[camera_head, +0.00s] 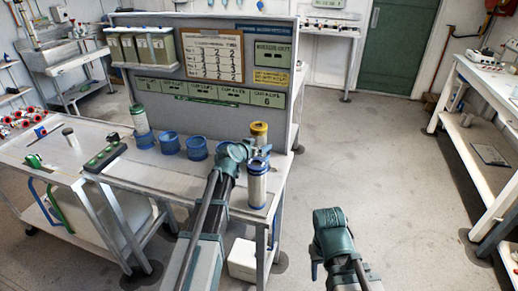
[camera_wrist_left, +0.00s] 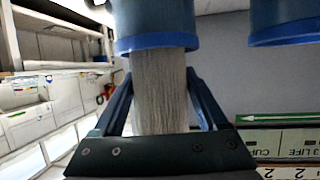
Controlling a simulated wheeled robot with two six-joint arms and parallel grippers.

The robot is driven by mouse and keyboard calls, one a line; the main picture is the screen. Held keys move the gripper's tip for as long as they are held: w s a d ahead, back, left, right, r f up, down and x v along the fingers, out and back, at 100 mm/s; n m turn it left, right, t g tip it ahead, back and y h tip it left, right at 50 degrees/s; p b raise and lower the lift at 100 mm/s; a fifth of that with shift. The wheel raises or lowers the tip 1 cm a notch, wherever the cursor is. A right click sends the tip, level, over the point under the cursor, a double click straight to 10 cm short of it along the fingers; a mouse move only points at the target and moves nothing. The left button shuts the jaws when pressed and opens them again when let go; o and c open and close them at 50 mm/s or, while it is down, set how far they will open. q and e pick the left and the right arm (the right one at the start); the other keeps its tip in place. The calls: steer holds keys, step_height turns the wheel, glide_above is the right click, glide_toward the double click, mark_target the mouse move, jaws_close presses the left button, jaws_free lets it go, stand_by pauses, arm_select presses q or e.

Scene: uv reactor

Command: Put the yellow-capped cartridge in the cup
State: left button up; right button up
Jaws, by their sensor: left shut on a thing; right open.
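The yellow-capped cartridge (camera_head: 259,129) is upright at the right end of the row of cups. My left gripper (camera_head: 243,151) is shut on its grey ribbed body, which shows between the fingers in the left wrist view (camera_wrist_left: 158,90). That view appears upside down. The cartridge's lower end is hidden behind the rim of a blue cup (camera_wrist_left: 155,25), so it seems to be inside it; how deep I cannot tell. The yellow cap is not seen there. My right gripper (camera_head: 328,215) is open and empty over the floor, right of the bench.
A blue-capped cartridge (camera_head: 257,184) stands at the bench's front right, close to my left gripper. More blue cups (camera_head: 169,143) and a green-capped cartridge (camera_head: 141,127) stand to the left. A labelled board (camera_head: 215,115) rises behind.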

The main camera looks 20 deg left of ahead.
arm_select(q)
steer(key=shift+f, duration=0.1)
steer(key=o, duration=1.4)
steer(key=shift+s+r, duration=0.1)
steer(key=shift+r, duration=0.15)
steer(key=p+v, duration=0.3)
steer(key=v, duration=0.4)
steer(key=shift+s, duration=0.1)
